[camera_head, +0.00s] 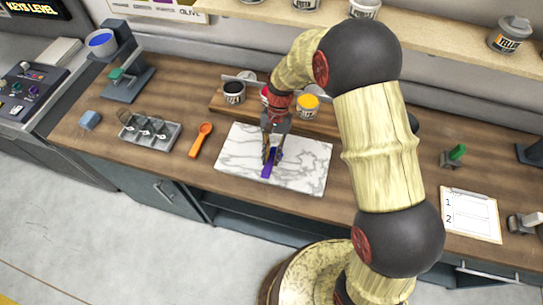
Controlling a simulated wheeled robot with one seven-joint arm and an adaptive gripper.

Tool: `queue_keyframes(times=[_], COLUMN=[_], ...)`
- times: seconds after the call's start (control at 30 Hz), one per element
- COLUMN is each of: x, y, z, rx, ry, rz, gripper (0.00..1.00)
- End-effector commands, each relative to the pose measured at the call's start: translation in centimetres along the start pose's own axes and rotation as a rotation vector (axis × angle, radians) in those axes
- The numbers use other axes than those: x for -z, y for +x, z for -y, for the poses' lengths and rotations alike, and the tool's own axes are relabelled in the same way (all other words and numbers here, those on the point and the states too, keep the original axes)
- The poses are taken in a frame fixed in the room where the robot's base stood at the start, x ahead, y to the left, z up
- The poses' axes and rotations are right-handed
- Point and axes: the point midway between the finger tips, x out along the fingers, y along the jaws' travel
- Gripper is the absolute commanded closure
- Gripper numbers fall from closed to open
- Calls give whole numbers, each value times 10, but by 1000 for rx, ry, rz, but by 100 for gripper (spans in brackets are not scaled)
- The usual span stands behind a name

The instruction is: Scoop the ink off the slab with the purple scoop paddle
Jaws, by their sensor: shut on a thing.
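The white marble slab (309,177) lies flat on the wooden bench below my arm. The purple scoop paddle (267,170) is over the slab's middle, its visible part pointing toward the front edge. My gripper (270,157) points down over the slab and is shut on the paddle. The fingers hide part of the paddle. I cannot tell whether the paddle touches the slab. Ink on the slab cannot be made out clearly; a dark patch shows beside the fingers.
Behind the slab stand an open black-ink can (233,93) and a yellow-ink can (307,106). An orange spoon-like tool (200,139) and a grey compartment tray (150,132) lie to the left. A clipboard (471,215) lies to the right. Bare bench separates the slab and orange tool.

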Motion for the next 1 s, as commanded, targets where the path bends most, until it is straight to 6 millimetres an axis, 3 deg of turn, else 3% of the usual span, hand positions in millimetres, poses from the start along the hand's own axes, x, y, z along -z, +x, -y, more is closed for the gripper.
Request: queue_keyframes(times=[0.27,0.8,1.0], x=[-2,-21,-22], y=[-4,-46,-48], z=[0,0,-1], rx=[0,0,0], ry=[0,0,0], rz=[0,-1,0], gripper=[100,100,100])
